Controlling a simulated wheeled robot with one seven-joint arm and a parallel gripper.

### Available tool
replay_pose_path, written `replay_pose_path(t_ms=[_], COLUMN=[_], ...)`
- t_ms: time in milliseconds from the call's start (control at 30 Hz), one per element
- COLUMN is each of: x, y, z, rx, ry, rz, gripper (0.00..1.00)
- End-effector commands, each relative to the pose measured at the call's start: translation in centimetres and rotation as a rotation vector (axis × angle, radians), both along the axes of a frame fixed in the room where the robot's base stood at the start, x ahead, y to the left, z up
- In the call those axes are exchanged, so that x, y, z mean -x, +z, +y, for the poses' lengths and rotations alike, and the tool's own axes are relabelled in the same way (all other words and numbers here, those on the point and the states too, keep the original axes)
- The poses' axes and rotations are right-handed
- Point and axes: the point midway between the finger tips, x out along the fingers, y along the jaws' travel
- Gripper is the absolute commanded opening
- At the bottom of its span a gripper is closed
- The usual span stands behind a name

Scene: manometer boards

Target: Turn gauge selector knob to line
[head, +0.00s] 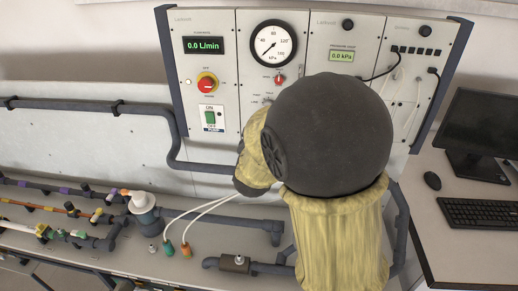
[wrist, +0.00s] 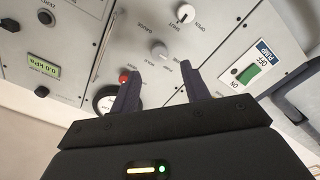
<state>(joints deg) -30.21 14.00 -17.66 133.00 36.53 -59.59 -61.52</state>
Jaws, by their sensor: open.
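The pressure gauge (head: 273,43) is a round white dial on the upright panel, with its needle pointing to the lower left. A small red-and-white knob (head: 279,79) sits just below it; its red part also shows in the wrist view (wrist: 125,76), close to the left fingertip. The wrist view also shows a pale round knob (wrist: 160,48) beyond the gap between the fingertips and another pale knob (wrist: 185,13) at the top.
A flow display (head: 203,45), a red-and-yellow emergency knob (head: 207,84) and a green pump switch (head: 210,118) are on the left panel. Pipes (head: 175,140) run along the bench. A monitor (head: 485,125) and keyboard (head: 480,213) stand at the right.

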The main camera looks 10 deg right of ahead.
Motion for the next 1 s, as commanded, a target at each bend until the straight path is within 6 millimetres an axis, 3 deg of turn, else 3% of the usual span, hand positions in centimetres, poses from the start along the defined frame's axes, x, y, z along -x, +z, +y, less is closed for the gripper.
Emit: replay_pose_path(t_ms=[300,500,667,1000], x=[6.2,9.3,10.3,10.3], y=[-0.1,0.0,0.0,-0.1], z=[2.2,3.1,3.4,3.4], rx=[-0.003,-0.002,0.001,-0.006], ry=[0.005,0.004,0.001,0.004], rz=[-0.002,-0.001,0.000,0.004], gripper=[0.46,0.46,0.46,0.46])
